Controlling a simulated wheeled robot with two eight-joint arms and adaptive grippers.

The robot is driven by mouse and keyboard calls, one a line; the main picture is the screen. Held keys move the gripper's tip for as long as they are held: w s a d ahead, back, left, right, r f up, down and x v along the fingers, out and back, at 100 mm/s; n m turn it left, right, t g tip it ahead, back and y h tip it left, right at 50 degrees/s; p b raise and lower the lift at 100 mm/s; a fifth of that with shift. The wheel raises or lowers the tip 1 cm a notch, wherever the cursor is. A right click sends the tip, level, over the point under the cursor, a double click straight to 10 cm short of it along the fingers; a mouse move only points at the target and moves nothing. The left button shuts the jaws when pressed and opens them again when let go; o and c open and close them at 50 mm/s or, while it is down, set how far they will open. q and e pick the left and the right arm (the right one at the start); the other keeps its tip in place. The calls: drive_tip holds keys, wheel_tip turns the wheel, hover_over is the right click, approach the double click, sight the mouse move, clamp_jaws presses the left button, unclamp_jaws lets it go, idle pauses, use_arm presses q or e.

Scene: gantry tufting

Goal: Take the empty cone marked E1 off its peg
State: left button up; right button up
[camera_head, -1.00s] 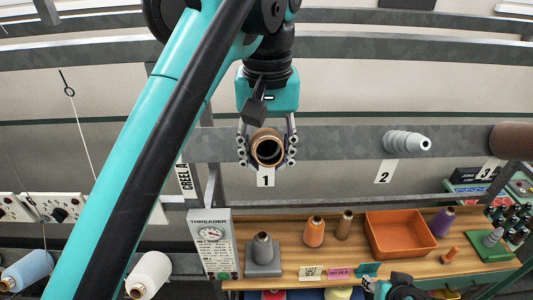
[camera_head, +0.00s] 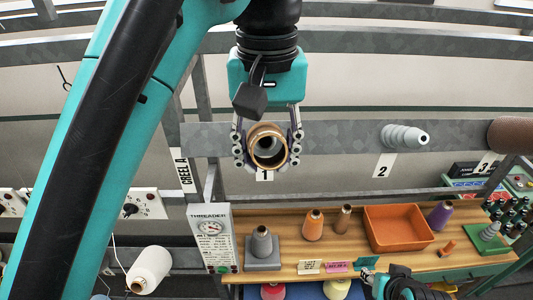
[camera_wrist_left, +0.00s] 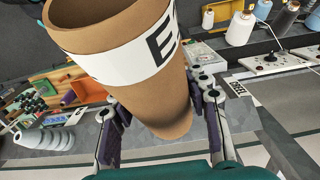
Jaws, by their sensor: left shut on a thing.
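The brown cone (camera_head: 254,135) is between the fingers of my left gripper (camera_head: 267,160), in front of the grey beam above the number 1 tag. Its open end faces the head camera. In the left wrist view the cone (camera_wrist_left: 165,95) is tilted, with a white band showing a large "E"; the rest of the mark is turned out of sight. The fingers are shut on it from both sides. The peg behind it is hidden, so I cannot tell whether the cone is clear of it.
On the same beam (camera_head: 335,138) are a grey stepped cone (camera_head: 405,136) above tag 2 and a brown cone (camera_head: 512,135) near tag 3. Below is a wooden bench with an orange tray (camera_head: 398,247), several small cones and a threader panel (camera_head: 212,237).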

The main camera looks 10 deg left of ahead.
sight(268, 162)
use_arm(q)
drive_tip(key=shift+s+d+r, duration=0.2)
drive_tip(key=shift+s+r, duration=0.25)
drive_tip(key=shift+s, duration=0.15)
drive_tip(key=shift+s+d+r, duration=0.2)
drive_tip(key=shift+s+r, duration=0.2)
drive_tip(key=shift+s, duration=0.2)
